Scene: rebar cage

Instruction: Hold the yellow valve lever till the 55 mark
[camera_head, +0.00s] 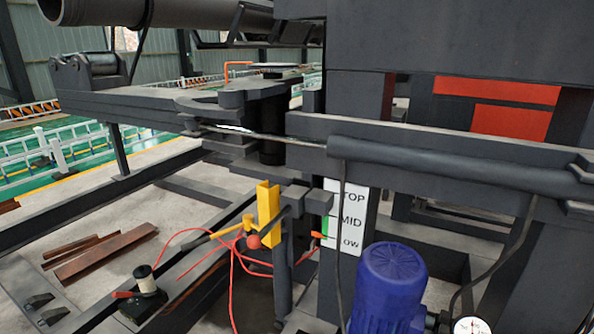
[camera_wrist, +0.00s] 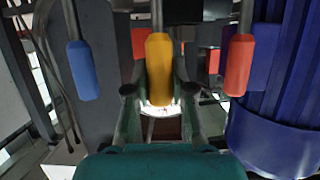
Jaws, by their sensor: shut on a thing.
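The yellow valve lever (camera_wrist: 159,62) hangs upright in the middle of the wrist view, its rounded end pointing down. My gripper (camera_wrist: 159,90) has one finger on each side of the lever's lower part and is shut on it. A blue lever (camera_wrist: 82,70) hangs to the left and an orange-red lever (camera_wrist: 238,64) to the right, both apart from my fingers. A white round gauge (camera_head: 472,326) is cut off at the bottom of the head view; its reading cannot be told. My gripper and the levers do not show in the head view.
A blue ribbed motor (camera_head: 388,290) stands beside the gauge; a large blue ribbed body (camera_wrist: 275,105) fills the wrist view's right side. Dark steel beams surround the area.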

